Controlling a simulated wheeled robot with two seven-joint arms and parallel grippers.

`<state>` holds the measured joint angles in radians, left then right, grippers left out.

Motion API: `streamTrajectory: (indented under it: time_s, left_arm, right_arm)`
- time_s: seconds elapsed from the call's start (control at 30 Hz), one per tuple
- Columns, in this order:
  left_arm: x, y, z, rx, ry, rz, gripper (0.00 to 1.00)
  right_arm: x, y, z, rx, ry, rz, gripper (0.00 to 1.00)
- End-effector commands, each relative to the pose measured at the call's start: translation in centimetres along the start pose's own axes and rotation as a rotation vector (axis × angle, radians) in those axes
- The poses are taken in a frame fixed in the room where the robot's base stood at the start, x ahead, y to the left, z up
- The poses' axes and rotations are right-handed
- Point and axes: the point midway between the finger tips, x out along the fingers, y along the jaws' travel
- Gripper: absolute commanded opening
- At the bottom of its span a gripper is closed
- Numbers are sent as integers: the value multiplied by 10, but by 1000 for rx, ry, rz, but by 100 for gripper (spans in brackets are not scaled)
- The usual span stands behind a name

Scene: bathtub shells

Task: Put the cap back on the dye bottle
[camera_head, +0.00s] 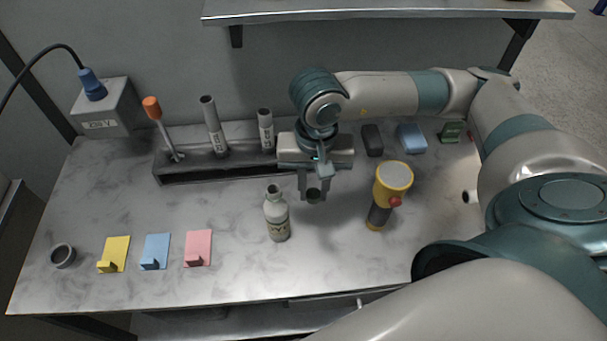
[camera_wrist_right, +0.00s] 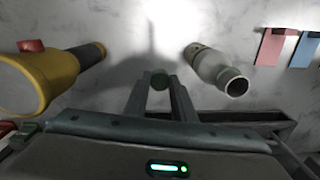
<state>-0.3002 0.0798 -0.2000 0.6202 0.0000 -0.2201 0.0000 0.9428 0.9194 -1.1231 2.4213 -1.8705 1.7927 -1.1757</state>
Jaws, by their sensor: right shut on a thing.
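The dye bottle (camera_head: 277,217) is a pale grey bottle with a label, standing upright on the marble-look table. Its open mouth, with no cap on it, shows in the right wrist view (camera_wrist_right: 217,70). My right gripper (camera_head: 313,196) points down, to the right of the bottle and apart from it. Its fingers are shut on a small dark round cap (camera_wrist_right: 160,80), held between the fingertips above the table. In the head view the fingers partly hide the cap. My left gripper is not in view.
A yellow flashlight (camera_head: 392,180) stands to the right of my gripper. A dark rack (camera_head: 190,170) with a screwdriver and tubes is behind the bottle. A shelf (camera_head: 390,12) hangs above.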

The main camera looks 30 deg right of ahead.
Motion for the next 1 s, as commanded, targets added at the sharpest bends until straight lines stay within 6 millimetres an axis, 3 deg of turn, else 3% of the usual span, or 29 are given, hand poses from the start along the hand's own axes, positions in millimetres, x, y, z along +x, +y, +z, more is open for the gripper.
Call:
streamTrajectory:
  time_s: [0.23, 1.0]
  left_arm:
    - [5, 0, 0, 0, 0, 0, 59]
    - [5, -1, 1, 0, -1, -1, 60]
  right_arm:
    - [-8, 7, 10, -1, 1, 0, 3]
    - [-8, 7, 11, 0, 1, 1, 3]
